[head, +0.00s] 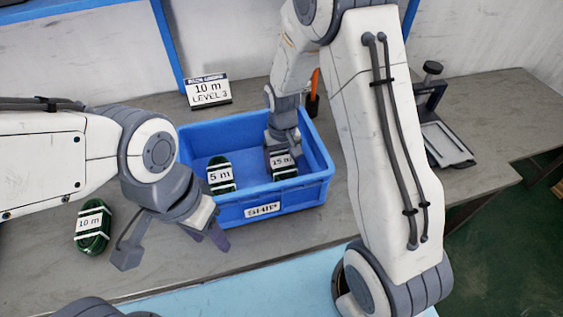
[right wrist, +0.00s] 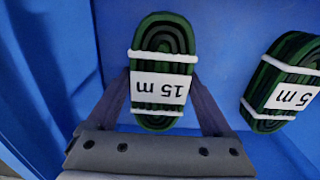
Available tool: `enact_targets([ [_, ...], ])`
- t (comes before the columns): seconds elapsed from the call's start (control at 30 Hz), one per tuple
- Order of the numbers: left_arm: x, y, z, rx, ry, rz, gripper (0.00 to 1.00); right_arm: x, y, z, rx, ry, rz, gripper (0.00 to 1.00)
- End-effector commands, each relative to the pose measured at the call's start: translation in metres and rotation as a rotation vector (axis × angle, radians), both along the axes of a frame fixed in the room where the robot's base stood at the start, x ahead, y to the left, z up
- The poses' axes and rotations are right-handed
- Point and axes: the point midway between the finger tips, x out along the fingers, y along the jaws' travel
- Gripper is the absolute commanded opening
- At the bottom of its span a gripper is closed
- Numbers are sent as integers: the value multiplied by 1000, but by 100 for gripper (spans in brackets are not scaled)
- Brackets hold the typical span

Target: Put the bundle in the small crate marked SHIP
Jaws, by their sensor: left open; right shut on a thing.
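The blue SHIP crate (head: 308,192) stands on the grey bench, its label (head: 263,210) facing front. My right gripper (head: 284,148) reaches down into its right part. It is shut on a dark green bundle labelled 15 m (head: 285,163), whose label and white bands also show in the right wrist view (right wrist: 160,86). Whether this bundle touches the crate floor I cannot tell. Another green bundle, labelled 5 m (head: 221,175), lies in the crate to its left. A green bundle labelled 10 m (head: 92,228) lies on the bench at left. My left gripper (head: 208,236) is open and empty at the crate's front left corner.
A sign reading 10 m LEVEL 3 (head: 207,92) stands behind the crate. A dark device with a flat plate (head: 446,142) is on the bench at right. An orange-handled thing (head: 313,90) stands behind the crate. A light blue mat (head: 270,283) lies in front.

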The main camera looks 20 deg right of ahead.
Motion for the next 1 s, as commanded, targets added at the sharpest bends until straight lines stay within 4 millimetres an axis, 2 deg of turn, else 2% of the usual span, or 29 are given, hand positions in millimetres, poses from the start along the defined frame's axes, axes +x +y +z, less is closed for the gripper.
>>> enact_targets([
  [0.07, 0, 0, -2, 0, 0, 0, 50, 0, 0, -3, 0, 0, 0, 0],
  [0.1, 0, 0, -1, 0, 0, 0, 50, 0, 0, -2, 0, 0, 0, 100],
  [0.33, 0, 0, -1, 0, 0, 0, 50, 0, 0, -2, 0, 1, 0, 100],
  [0.47, 0, 0, 1, 0, 0, 0, 50, 0, 0, 5, 0, -1, 0, 100],
  [0.57, 0, 0, 2, 0, 0, 0, 50, 1, 0, 20, 0, -4, 0, 100],
  [0.8, 0, 0, 5, 0, 0, 0, 50, 2, 0, 73, 1, -6, 0, 100],
  [1.0, 0, 0, 7, 0, 0, 0, 50, 1, 0, 107, 0, -4, 0, 100],
])
